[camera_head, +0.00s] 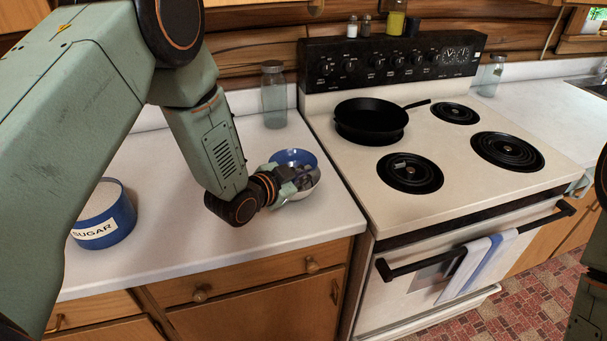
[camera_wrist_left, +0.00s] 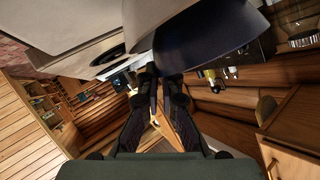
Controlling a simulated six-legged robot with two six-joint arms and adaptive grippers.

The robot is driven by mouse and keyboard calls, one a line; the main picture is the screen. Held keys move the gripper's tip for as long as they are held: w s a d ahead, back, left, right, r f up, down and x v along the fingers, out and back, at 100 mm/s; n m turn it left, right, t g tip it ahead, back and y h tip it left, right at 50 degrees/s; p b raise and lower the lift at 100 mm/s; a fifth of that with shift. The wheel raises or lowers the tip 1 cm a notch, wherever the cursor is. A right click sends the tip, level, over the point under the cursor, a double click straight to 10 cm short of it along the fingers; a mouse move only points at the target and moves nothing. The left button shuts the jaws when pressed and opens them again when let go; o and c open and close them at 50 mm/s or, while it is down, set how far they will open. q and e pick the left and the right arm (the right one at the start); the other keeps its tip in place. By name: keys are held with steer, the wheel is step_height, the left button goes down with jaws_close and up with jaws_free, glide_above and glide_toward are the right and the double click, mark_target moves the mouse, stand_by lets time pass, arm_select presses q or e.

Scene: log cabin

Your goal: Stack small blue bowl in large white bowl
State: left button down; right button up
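The small blue bowl (camera_head: 293,157) shows its blue side at the back of the large white bowl (camera_head: 302,191), on the counter left of the stove. The blue bowl looks tilted, and its lower part is hidden. My left gripper (camera_head: 290,183) is at the left front of the bowls and covers part of them. In the left wrist view its fingertips are close together at the edge of the blue bowl (camera_wrist_left: 208,38) and look shut on it. A pale curved surface, likely the white bowl (camera_wrist_left: 150,14), lies beside it. My right gripper is not clearly in view.
A blue sugar canister (camera_head: 106,216) stands at the counter's left. A glass jar (camera_head: 274,96) stands behind the bowls. The stove (camera_head: 450,185), with a black pan (camera_head: 370,119), is to the right. The counter front is clear.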

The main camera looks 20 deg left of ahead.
arm_select(q)
steer(key=shift+s+f, duration=0.1)
steer(key=shift+s, duration=0.1)
steer(key=shift+s+a+f+b, duration=0.1)
steer(key=shift+s+f+b, duration=0.05)
steer(key=shift+b, duration=0.2)
steer(key=shift+w+f, duration=0.2)
steer(key=shift+f, duration=0.1)
steer(key=c, duration=1.9)
jaws_free()
steer(key=shift+w, duration=0.1)
steer(key=o, duration=0.4)
steer(key=shift+s+r, duration=0.15)
steer(key=shift+s, duration=0.15)
steer(key=shift+w, duration=0.1)
steer(key=shift+w, duration=0.1)
